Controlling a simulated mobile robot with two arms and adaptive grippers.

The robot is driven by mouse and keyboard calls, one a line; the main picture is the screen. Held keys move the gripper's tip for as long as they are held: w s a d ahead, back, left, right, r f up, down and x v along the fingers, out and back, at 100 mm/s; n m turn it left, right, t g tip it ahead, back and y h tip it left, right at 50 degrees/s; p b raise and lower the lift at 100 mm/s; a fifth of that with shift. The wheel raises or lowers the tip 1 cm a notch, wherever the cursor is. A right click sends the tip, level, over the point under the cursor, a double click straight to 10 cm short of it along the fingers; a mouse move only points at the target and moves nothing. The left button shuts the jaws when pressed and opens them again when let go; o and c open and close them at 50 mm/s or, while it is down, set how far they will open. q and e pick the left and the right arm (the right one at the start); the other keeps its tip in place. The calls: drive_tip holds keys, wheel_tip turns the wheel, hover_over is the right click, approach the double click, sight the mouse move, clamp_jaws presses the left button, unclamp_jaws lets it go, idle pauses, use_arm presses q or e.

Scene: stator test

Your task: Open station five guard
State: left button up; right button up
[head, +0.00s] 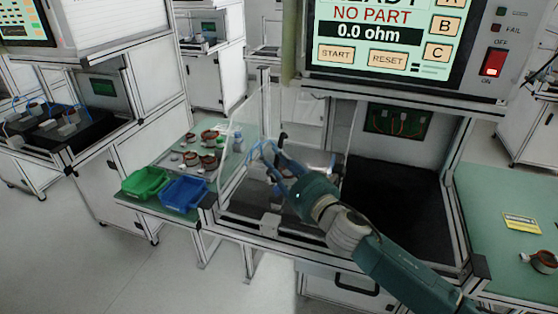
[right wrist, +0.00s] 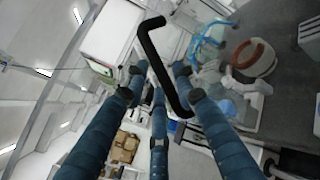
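The station with the lit screen (head: 385,35) reading "NO PART" and "0.0 ohm" is in front of me; no station number is legible. A clear guard panel (head: 240,140) stands at the left of its work bay. A black bent handle (right wrist: 160,60) shows large in the right wrist view, and a dark piece of it (head: 283,138) shows in the head view. My right gripper (head: 277,160) is at this handle. In the right wrist view its fingers (right wrist: 160,75) are spread, with the handle between or just before them; contact is unclear. My left gripper is out of view.
A copper-ringed stator (right wrist: 254,58) with blue wires sits beyond the fingers. Green (head: 145,182) and blue (head: 184,193) bins stand on the left side table with several parts. The bay's right part has a bare black surface (head: 400,205). A green side table (head: 500,200) is at right.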

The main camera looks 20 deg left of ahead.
drive_tip(key=shift+w, duration=0.1)
clamp_jaws()
